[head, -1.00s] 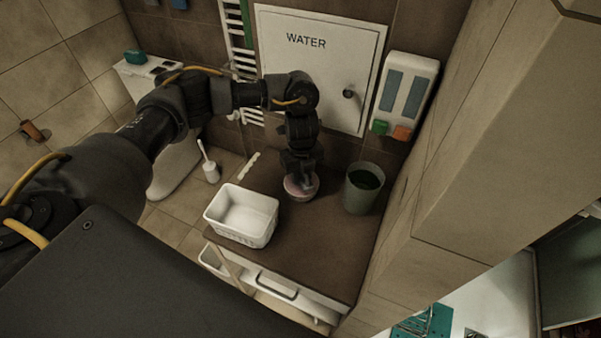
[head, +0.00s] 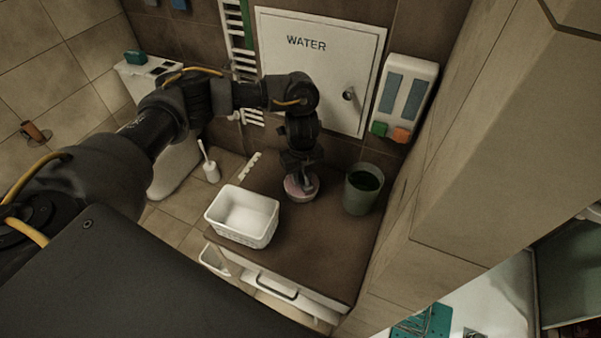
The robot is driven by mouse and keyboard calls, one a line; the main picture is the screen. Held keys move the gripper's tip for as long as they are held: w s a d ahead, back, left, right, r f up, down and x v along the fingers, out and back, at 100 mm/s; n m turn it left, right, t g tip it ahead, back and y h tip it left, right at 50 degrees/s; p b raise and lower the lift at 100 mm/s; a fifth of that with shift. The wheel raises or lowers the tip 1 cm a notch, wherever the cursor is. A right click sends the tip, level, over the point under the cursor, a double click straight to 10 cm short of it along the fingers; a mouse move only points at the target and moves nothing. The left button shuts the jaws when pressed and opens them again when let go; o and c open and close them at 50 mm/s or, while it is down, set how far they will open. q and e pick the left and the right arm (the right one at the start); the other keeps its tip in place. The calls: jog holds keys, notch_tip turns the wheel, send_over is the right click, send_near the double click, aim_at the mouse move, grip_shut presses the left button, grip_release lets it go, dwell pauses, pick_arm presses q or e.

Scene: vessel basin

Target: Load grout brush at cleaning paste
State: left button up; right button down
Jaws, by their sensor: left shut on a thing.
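My left gripper (head: 300,170) is shut over the dark counter, pointing down at a small round dish with pinkish contents (head: 292,192), which looks like the cleaning paste. A slim greyish piece, likely the grout brush (head: 305,182), shows below the fingers and reaches into the dish. The fingers and wrist hide most of it, so I cannot tell whether its bristles touch the paste. My right gripper is not in view.
A white basket (head: 243,236) stands left of the dish, and a green-grey bin (head: 361,191) stands to its right. A notched white piece (head: 249,166) lies at the counter's left edge. The front of the counter (head: 320,250) is clear.

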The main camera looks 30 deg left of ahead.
pick_arm(q)
jog(key=shift+r+p, duration=3.05)
jog(key=shift+r, duration=0.3)
jog(key=shift+w+f, duration=0.1)
